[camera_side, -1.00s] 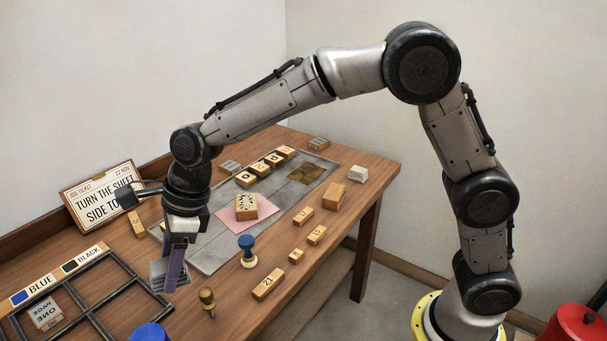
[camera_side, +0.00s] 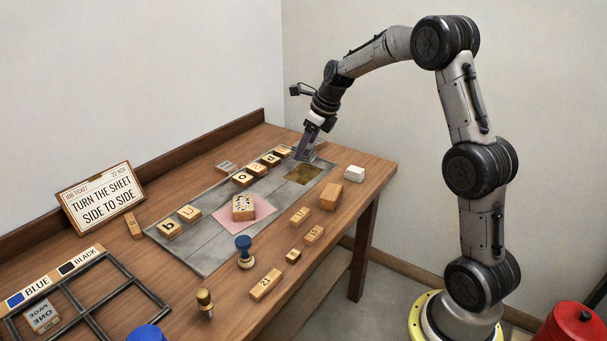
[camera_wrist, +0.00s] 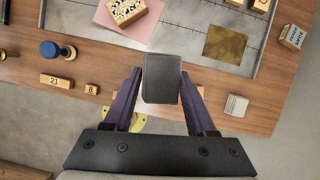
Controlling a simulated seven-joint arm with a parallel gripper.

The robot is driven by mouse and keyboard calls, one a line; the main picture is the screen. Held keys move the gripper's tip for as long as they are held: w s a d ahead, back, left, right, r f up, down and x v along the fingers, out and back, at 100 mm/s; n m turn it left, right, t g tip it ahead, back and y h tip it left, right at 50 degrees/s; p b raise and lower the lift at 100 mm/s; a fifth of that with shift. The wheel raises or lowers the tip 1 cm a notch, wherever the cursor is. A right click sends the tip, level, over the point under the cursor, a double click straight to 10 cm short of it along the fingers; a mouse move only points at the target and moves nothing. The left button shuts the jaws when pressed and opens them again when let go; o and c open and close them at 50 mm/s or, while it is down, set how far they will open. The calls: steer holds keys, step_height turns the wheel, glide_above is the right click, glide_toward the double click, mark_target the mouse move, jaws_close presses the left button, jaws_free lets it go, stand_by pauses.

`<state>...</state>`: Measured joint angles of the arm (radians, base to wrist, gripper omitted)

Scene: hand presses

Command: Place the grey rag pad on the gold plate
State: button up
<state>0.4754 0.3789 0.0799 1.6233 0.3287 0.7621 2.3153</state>
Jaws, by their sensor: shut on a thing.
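My gripper (camera_side: 302,155) is shut on the grey rag pad. In the wrist view the pad is a dark grey block (camera_wrist: 162,82) between the two purple fingers of my gripper (camera_wrist: 162,76). In the side view the gripper points down by the far end of the press bed, with the pad partly hidden at its tips. The gold plate (camera_side: 303,173) lies flat on the bed, just below the gripper in the side view. In the wrist view the gold plate (camera_wrist: 225,45) is bare, up and right of the pad, and apart from it.
A row of letter blocks (camera_side: 260,167) runs along the bed's back edge. A lettered block (camera_side: 243,207) sits on a pink sheet (camera_side: 228,222). A white stack (camera_side: 354,174), a wooden block (camera_side: 331,196), numbered blocks (camera_side: 265,285) and a blue-handled stamp (camera_side: 245,250) stand in front.

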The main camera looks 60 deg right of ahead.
steer(key=s+d+m, duration=0.2)
steer(key=s+d, duration=0.2)
steer(key=d, duration=0.3)
glide_toward(304, 179)
steer(key=shift+w+a+f+h, duration=0.3)
steer(key=shift+w+a+f, duration=0.25)
steer(key=shift+w, duration=0.15)
steer(key=shift+w+d+f, duration=0.3)
steer(key=shift+w+f, duration=0.3)
steer(key=shift+f, duration=1.6)
steer(key=shift+f, duration=0.15)
steer(key=o, duration=1.4)
steer(key=shift+s, duration=0.1)
steer(key=shift+c, duration=0.2)
